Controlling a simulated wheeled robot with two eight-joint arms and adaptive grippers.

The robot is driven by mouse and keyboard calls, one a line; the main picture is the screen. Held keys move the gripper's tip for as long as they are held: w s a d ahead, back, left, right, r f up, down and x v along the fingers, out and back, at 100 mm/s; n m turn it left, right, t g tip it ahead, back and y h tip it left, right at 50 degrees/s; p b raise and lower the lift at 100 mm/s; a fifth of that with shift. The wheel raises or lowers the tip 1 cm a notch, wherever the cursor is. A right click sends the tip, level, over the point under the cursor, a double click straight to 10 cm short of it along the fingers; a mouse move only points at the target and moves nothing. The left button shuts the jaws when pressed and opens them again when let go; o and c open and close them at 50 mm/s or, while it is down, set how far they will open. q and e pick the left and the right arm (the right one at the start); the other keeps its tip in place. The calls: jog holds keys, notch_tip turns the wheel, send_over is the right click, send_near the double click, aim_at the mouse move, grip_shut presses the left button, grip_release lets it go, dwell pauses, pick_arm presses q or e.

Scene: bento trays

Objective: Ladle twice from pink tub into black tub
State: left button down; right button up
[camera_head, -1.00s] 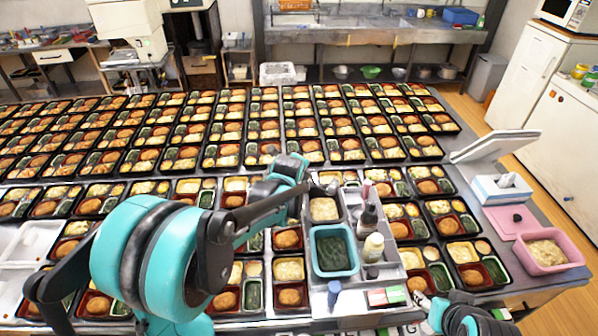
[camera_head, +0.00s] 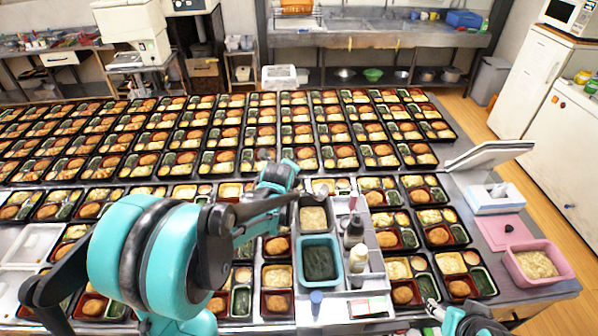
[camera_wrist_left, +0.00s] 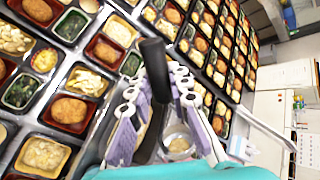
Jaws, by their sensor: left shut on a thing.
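The pink tub (camera_head: 516,270) stands at the right end of the table and holds pale yellow food. The black tub (camera_head: 300,222) sits in a grey caddy in the middle, with pale food inside. My left gripper (camera_wrist_left: 158,95) is shut on the black handle of a ladle (camera_wrist_left: 153,58); a roundish bowl shows below it in the wrist view, partly hidden by the fingers. In the head view, my left wrist is just behind and left of the black tub, and the ladle is hard to make out. My right gripper (camera_head: 434,308) is low at the right, its fingers too small to read.
A teal tub (camera_head: 304,262) of green food is in front of the black tub. Bottles (camera_head: 354,232) stand beside them in the grey caddy (camera_head: 375,270). Many filled bento trays cover the table. A tissue box (camera_head: 494,200) and pink board (camera_head: 490,238) lie behind the pink tub.

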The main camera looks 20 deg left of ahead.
pick_arm(q)
jog(key=shift+s+a+r+y, duration=0.2)
jog(key=shift+a+r+y, duration=0.05)
jog(key=shift+a+y, duration=0.05)
jog(key=r+m+y, duration=0.1)
jog(key=r+m+t+y, duration=0.1)
jog(key=shift+w+d+r+y+b, duration=0.1)
jog(key=shift+d+y+b, duration=0.2)
jog(key=shift+y, duration=0.1)
jog(key=shift+a+r+m+t+y+b, duration=0.25)
jog(key=shift+r+m+y+b, duration=0.2)
jog(key=shift+m+y, duration=0.15)
jog(key=shift+a+r+m+t+y+b, duration=0.1)
jog(key=shift+r+m+t+y+b, duration=0.2)
jog(key=shift+r+m+y, duration=0.25)
jog(key=shift+d+r+m+t+y+b, duration=0.1)
jog(key=shift+r+m+t+y+b, duration=0.45)
jog(key=shift+y+b, duration=0.5)
jog(key=shift+r+m+t+y+b, duration=0.3)
jog(key=shift+r+m+b, duration=0.25)
jog(key=shift+b, duration=0.3)
jog(key=shift+r+m, duration=0.35)
pick_arm(e)
jog(key=shift+s+a+f, duration=0.1)
jog(key=shift+a+f, duration=0.1)
jog(key=shift+f, duration=1.3)
jog(key=shift+s+a+f, duration=0.1)
jog(key=shift+a+f, duration=0.05)
jog(key=shift+f, duration=1.3)
